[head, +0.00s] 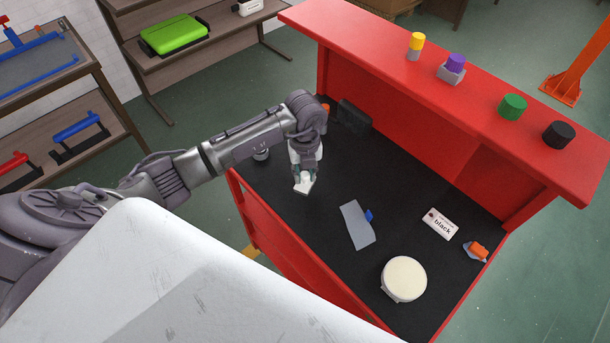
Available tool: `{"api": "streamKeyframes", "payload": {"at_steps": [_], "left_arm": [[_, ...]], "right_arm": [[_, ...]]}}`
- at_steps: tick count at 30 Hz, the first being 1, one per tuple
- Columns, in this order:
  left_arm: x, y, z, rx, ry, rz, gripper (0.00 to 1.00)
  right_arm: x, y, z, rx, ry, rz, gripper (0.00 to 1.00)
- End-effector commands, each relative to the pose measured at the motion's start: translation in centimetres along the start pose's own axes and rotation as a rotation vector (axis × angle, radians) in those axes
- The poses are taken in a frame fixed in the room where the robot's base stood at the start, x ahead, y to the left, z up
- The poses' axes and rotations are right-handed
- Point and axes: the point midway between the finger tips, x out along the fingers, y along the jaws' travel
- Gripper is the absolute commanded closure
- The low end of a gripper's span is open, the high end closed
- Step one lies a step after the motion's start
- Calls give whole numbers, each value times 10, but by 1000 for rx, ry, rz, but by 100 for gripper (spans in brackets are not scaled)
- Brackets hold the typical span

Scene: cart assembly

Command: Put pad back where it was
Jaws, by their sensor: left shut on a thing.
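My left gripper (305,176) reaches in from the left over the cart's black top, fingers pointing down. It is shut on a small, pale, flat-bottomed piece (304,186), which looks to be the pad. The fingers hide its upper part, and I cannot tell whether it touches the black surface. The red cart (262,208) has a black work surface (335,272) and a raised red shelf along the back. My right gripper is not in view.
A grey plate with a blue part (357,226), a "black" label card (439,223), an orange part (478,250) and a round cream-topped object (404,278) lie on the top.

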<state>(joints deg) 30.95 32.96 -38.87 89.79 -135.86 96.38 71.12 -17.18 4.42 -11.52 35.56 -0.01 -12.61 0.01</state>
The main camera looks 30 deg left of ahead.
Motion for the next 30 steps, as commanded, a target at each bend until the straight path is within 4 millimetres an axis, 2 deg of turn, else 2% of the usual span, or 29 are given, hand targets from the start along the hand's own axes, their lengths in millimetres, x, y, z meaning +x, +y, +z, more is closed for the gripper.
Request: {"api": "streamKeyframes", "payload": {"at_steps": [1, 6, 12, 13, 17, 26, 30], "left_arm": [[6, 1, -2, -2, 4, 4, 100], [25, 0, 0, -1, 1, 2, 100], [27, 0, 0, 0, 0, 1, 100], [27, 0, 0, 0, 0, 1, 70], [27, 0, -1, 0, 0, 1, 48], [26, 0, 0, 0, 0, 1, 48], [15, -1, 0, 1, -2, -2, 48]], "right_arm": [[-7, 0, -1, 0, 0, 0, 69], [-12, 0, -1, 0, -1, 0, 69], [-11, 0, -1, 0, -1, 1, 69], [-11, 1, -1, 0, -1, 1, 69], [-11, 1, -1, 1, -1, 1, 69], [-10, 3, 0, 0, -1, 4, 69], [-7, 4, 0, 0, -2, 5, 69]]}}
